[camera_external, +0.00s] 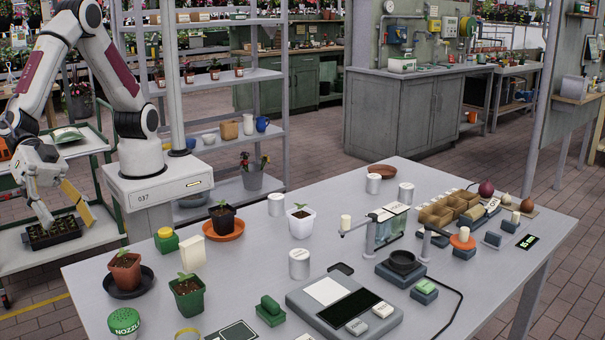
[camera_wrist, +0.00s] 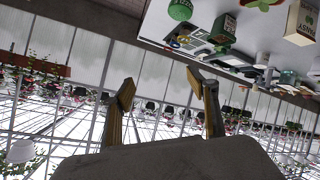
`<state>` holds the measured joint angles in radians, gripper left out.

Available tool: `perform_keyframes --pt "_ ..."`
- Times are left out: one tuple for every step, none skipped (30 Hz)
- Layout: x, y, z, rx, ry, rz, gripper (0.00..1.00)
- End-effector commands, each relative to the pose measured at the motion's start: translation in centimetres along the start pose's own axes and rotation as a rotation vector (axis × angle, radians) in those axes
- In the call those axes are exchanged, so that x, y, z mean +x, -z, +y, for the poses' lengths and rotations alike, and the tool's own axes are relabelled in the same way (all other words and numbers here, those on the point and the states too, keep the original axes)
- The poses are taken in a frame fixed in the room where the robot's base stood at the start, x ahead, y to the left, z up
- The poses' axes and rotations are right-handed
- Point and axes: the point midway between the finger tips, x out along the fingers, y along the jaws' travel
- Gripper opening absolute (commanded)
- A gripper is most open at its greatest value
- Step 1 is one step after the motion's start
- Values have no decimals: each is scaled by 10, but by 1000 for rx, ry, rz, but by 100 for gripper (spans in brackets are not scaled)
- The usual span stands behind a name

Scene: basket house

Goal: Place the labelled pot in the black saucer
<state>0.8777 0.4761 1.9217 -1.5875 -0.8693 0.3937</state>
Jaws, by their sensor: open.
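A terracotta pot with a seedling (camera_external: 125,268) stands in a black saucer (camera_external: 130,291) at the table's left. A dark green pot with a seedling (camera_external: 188,300) stands bare on the table to its right. A black pot (camera_external: 222,217) sits in an orange saucer (camera_external: 238,231); a white pot (camera_external: 301,227) stands farther right. I cannot read a label on any pot in the external view. The wrist view has a dark green item with a pale label (camera_wrist: 223,29), possibly the green pot. My gripper (camera_external: 60,203) is open and empty, left of the table; its fingers show in the wrist view (camera_wrist: 160,85).
Below my gripper is a seedling tray (camera_external: 52,232) on a shelf trolley. A black dish (camera_external: 403,263) stands on a block farther right.

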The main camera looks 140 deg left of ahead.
Motion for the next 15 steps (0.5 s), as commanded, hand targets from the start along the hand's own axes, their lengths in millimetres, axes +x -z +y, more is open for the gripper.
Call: perform_keyframes --pt "-1 15 5 -11 -34 -12 59" --pt "-1 22 8 -13 -56 -21 59" --pt "-2 31 12 -17 -85 -34 59" --pt "-4 38 15 -18 -107 -43 59" --pt "-5 44 16 -18 -127 -52 59" --pt "-8 52 20 -18 -155 -64 59" --pt "-10 59 21 -17 -174 -73 59" --pt "-12 64 22 -16 -193 -82 59" --pt "-15 73 24 -14 -218 -93 59" --pt "-18 78 25 -10 -237 -102 59" --pt "-21 84 25 -5 -255 -111 59" --pt "-25 91 25 1 -278 -123 59" --pt "-28 96 25 6 -294 -132 59" --pt "-32 101 24 11 -309 -140 59" --pt "-37 108 23 20 -330 -152 59"
